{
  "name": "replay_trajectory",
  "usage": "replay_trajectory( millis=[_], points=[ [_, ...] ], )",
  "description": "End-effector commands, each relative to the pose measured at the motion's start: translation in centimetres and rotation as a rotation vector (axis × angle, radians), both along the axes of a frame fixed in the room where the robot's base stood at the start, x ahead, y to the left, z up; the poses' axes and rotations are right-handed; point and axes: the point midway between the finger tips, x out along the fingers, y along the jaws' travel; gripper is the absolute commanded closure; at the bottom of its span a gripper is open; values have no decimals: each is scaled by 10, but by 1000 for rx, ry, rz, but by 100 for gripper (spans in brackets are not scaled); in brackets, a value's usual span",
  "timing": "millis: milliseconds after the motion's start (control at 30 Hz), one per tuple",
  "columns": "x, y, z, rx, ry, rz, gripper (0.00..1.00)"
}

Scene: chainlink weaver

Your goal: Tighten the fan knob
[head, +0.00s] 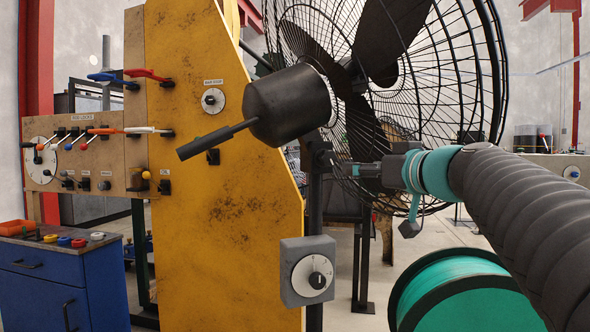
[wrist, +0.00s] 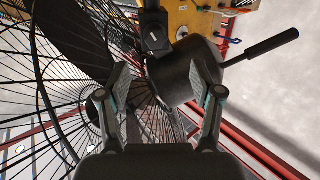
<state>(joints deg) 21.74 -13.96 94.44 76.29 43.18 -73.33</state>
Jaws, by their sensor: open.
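A large black fan (head: 376,75) with a wire cage stands in the middle of the head view. Its dark motor housing (head: 288,104) has a rod-like handle (head: 204,143) pointing left; the housing also shows in the wrist view (wrist: 183,72). A dark bracket (head: 318,160) joins the fan to its post. A grey box (head: 290,255) on the post carries a white dial (head: 312,275). I cannot tell which part is the fan knob. My gripper (head: 345,170) is beside the cage, right of the post. In the wrist view my gripper (wrist: 162,70) is open, its fingers apart, with nothing clearly held.
A yellow panel (head: 215,215) stands left of the fan, beside a lever board (head: 75,155) and a blue cabinet (head: 55,285). A teal spool (head: 450,295) stands below my arm. The fan cage is close to my gripper. Some floor (head: 345,310) shows near the post.

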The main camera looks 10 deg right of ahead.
Motion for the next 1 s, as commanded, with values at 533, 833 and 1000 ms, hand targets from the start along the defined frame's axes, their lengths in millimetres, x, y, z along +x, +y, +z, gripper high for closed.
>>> replay_trajectory(
  millis=[533,833,1000],
  points=[
    [66,15,13,-3,-42,-4,34],
    [114,32,13,-2,-42,-5,34],
    [129,37,13,-4,-44,-7,34]
  ],
)
